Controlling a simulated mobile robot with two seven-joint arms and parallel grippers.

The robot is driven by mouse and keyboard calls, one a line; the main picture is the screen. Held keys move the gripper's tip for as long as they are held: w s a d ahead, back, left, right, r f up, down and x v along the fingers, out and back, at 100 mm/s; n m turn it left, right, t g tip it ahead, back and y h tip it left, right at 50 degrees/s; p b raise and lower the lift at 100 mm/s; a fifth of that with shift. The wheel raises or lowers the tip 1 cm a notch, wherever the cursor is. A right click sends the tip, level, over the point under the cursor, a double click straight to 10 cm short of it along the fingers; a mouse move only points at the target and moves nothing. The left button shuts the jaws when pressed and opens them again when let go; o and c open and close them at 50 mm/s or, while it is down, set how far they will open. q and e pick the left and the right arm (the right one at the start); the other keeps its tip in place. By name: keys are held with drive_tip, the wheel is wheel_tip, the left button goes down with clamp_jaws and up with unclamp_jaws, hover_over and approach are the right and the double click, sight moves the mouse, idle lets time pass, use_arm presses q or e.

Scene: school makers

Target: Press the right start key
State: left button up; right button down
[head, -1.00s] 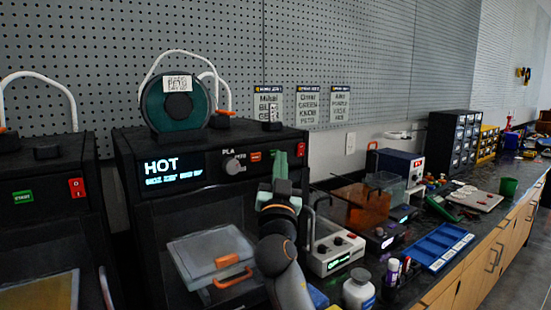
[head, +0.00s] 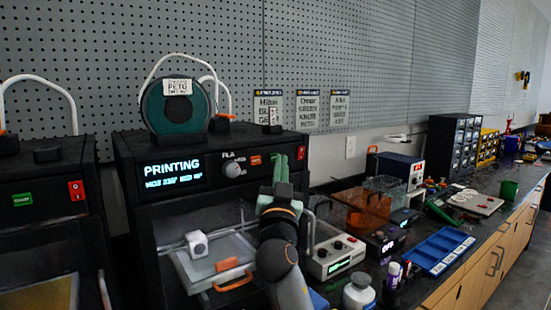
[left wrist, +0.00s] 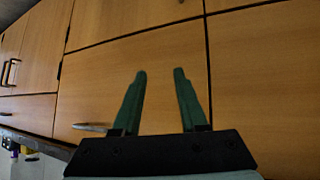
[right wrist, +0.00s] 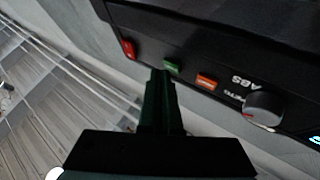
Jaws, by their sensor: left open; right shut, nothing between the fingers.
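The right printer (head: 138,170) has a lit display (head: 173,172) reading PRINTING. In the right wrist view its green start key (right wrist: 171,66) sits between a red switch (right wrist: 128,48) and an orange key (right wrist: 207,81). My right gripper (right wrist: 161,74) is shut and empty, its tips at the lower left edge of the green key; I cannot tell whether they touch. In the head view the right gripper (head: 281,160) stands in front of the panel and covers part of it. My left gripper (left wrist: 160,74) is open and empty, facing wooden cabinet fronts.
A left printer (head: 50,170) has its own green START key (head: 22,199) and red switch (head: 77,190). A knob (head: 232,169) is on the right printer's panel. A power box (head: 335,256), a white bottle (head: 358,292) and a blue tray (head: 437,248) stand on the bench to the right.

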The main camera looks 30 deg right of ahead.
drive_tip(key=shift+s, duration=0.3)
drive_tip(key=s+p, duration=0.1)
drive_tip(key=s, duration=0.5)
drive_tip(key=shift+d+p, duration=0.3)
drive_tip(key=shift+p, duration=0.1)
idle(0.7)
